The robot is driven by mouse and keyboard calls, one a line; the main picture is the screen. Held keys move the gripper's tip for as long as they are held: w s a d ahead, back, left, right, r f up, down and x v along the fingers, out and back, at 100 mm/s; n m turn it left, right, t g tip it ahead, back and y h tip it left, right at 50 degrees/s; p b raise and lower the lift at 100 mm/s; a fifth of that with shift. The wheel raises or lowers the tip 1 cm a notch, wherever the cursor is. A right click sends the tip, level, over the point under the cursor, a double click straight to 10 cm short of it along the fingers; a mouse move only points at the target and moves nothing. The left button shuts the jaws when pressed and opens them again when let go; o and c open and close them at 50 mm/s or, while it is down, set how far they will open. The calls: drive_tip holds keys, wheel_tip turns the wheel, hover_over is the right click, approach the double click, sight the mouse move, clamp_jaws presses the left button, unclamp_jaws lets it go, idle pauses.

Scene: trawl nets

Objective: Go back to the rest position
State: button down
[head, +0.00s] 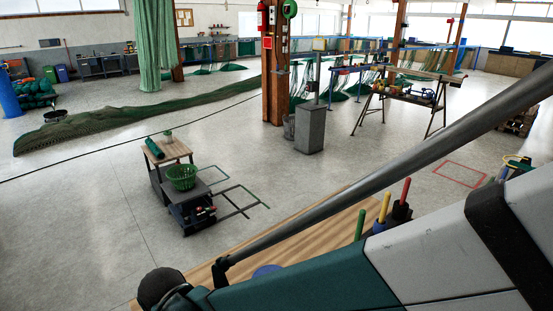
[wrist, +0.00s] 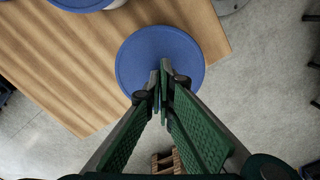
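My gripper (wrist: 160,82) shows in the wrist view. Its two green-padded fingers come together at the tips, with nothing visible between them. The tips overlap a round blue disc (wrist: 140,52) in the picture; I cannot tell how far above it they are. The disc lies at the edge of a wooden tabletop (wrist: 205,28). In the head view my arm crosses the lower right and hides much of the tabletop (head: 318,222). My fingers cannot be made out there. A bit of blue disc (head: 266,270) shows beside the arm.
Blue-rimmed round items (wrist: 85,5) sit at the wrist view's top left. Upright green, yellow and red handles (head: 384,207) stand on the tabletop near my arm. A small cart with a green basket (head: 181,178) stands on the floor, with open floor around it.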

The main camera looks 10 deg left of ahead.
drive_tip(key=shift+r+p, duration=1.9)
drive_tip(key=shift+r, duration=1.35)
drive_tip(key=shift+w, duration=0.1)
drive_tip(key=shift+w+d+r, duration=0.1)
drive_tip(key=shift+w+d, duration=0.05)
drive_tip(key=shift+d, duration=0.05)
drive_tip(key=w+d+r+m+t+y, duration=0.1)
drive_tip(key=w+d+r+m, duration=0.25)
drive_tip(key=d, duration=0.35)
drive_tip(key=w+d+r+m+t+b, duration=0.1)
drive_tip(key=w+d+r+m, duration=0.15)
drive_tip(key=w+d, duration=0.4)
drive_tip(key=w+d+r+m+t+y, duration=0.1)
drive_tip(key=w+d+r+m, duration=0.2)
drive_tip(key=d, duration=0.6)
drive_tip(key=s+d+r+m+t+h+b, duration=0.1)
drive_tip(key=d+m, duration=0.4)
drive_tip(key=d, duration=0.7)
drive_tip(key=s+d+r+m+t+h, duration=0.1)
drive_tip(key=d+r+m+t, duration=0.1)
drive_tip(key=d+m, duration=0.4)
drive_tip(key=d+t, duration=0.1)
drive_tip(key=d, duration=0.4)
drive_tip(key=shift+s+d+r+b, duration=0.2)
drive_tip(key=shift+d+r+b, duration=0.15)
drive_tip(key=shift+d+r, duration=0.05)
drive_tip(key=c, duration=3.2)
unclamp_jaws()
drive_tip(key=shift+c, duration=0.2)
